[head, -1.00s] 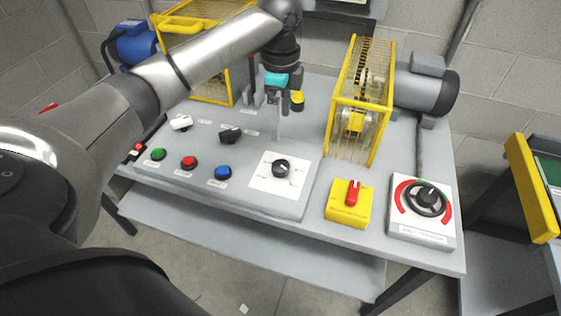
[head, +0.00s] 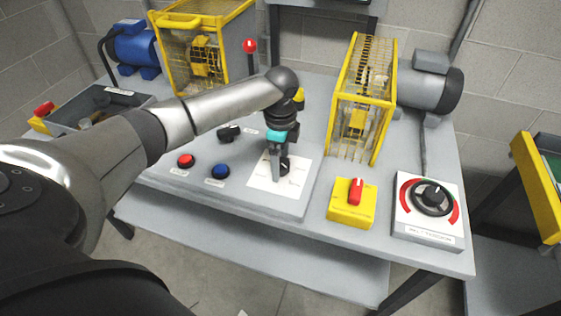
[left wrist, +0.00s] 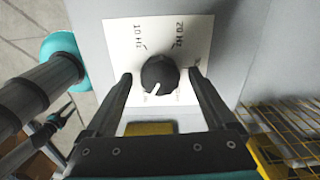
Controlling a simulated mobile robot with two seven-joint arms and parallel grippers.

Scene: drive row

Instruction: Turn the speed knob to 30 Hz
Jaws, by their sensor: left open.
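The speed knob (left wrist: 159,74) is a round black knob with a white pointer line, on a white plate (left wrist: 120,38). In the left wrist view its pointer aims down and slightly left, away from the "10 Hz" and "20 Hz" labels at the upper left and upper right. Another label at the right is mostly hidden by a finger. My left gripper (left wrist: 160,77) is open, with one finger on each side of the knob and gaps showing. In the head view the left gripper (head: 276,172) covers part of the knob (head: 285,164).
On the panel, a red button (head: 186,160), a blue button (head: 221,171) and a black switch (head: 229,132) lie left of the knob. A yellow box with a red switch (head: 355,190) and a dial (head: 432,195) stand right. A yellow guard cage (head: 362,100) rises behind.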

